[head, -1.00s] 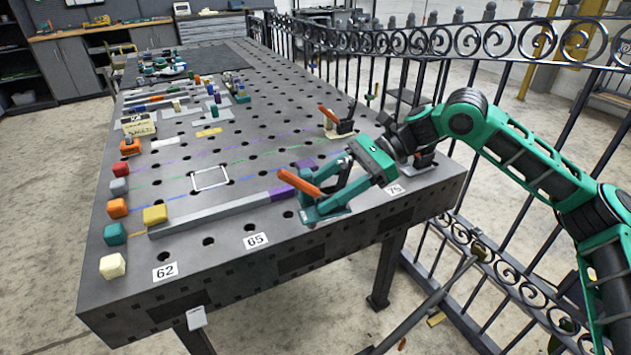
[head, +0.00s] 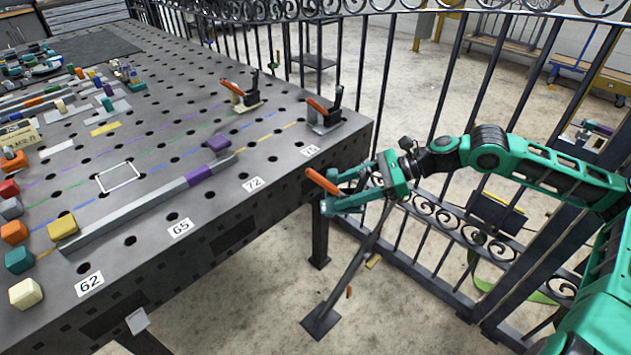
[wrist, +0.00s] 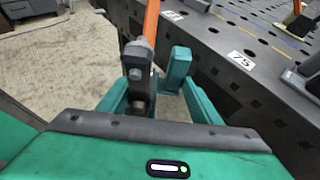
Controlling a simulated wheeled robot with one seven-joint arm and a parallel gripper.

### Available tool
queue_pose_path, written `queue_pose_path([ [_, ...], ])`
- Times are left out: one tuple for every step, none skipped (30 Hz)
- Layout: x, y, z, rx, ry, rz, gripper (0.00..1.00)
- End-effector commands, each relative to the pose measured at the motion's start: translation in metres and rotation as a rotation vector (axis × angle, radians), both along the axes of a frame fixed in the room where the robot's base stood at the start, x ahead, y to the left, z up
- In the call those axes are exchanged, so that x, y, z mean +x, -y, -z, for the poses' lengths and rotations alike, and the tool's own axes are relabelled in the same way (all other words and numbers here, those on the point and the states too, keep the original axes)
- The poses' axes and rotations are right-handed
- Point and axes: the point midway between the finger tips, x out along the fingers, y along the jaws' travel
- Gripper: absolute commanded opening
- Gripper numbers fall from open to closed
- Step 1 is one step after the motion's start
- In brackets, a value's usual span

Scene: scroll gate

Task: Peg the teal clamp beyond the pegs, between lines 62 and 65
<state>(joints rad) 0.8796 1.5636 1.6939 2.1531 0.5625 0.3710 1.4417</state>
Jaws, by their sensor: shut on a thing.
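The teal clamp, with its orange handle (head: 322,181), is in my gripper (head: 368,188), out past the table's near right edge and clear of the tabletop. In the wrist view the orange handle (wrist: 151,20) rises between the teal fingers of my gripper (wrist: 158,100), which is shut on the clamp. The clamp's lower part is partly hidden there. On the table's near edge are the line labels 62 (head: 89,284) and 65 (head: 180,228).
Two other orange-handled clamps, one beige (head: 241,98) and one dark (head: 325,112), stand on the table's right part. Coloured blocks (head: 14,232) line the left edge. A white square outline (head: 119,177) lies behind the bar. An iron fence (head: 440,70) stands right of the table.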

Motion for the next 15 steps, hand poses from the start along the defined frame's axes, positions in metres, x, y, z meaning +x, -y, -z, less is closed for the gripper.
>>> queue_pose_path([
  [0.005, 0.017, 0.007, 0.001, -0.001, 0.044, 0.02],
  [0.008, 0.026, 0.012, 0.004, 0.0, 0.07, 0.02],
  [0.011, 0.039, 0.018, 0.004, -0.002, 0.103, 0.02],
  [0.015, 0.048, 0.023, 0.005, -0.002, 0.13, 0.02],
  [0.018, 0.058, 0.029, 0.006, -0.003, 0.158, 0.02],
  [0.022, 0.071, 0.036, 0.006, -0.005, 0.195, 0.02],
  [0.025, 0.081, 0.041, 0.008, -0.005, 0.224, 0.02],
  [0.028, 0.092, 0.047, 0.01, -0.006, 0.252, 0.02],
  [0.033, 0.107, 0.055, 0.01, -0.008, 0.295, 0.02],
  [0.036, 0.119, 0.061, 0.011, -0.009, 0.327, 0.02],
  [0.04, 0.129, 0.067, 0.011, -0.008, 0.358, 0.02],
  [0.044, 0.144, 0.075, 0.012, -0.009, 0.396, 0.02],
  [0.048, 0.154, 0.08, 0.012, -0.009, 0.426, 0.02],
  [0.05, 0.164, 0.086, 0.013, -0.01, 0.453, 0.02],
  [0.054, 0.177, 0.093, 0.013, -0.01, 0.488, 0.02],
])
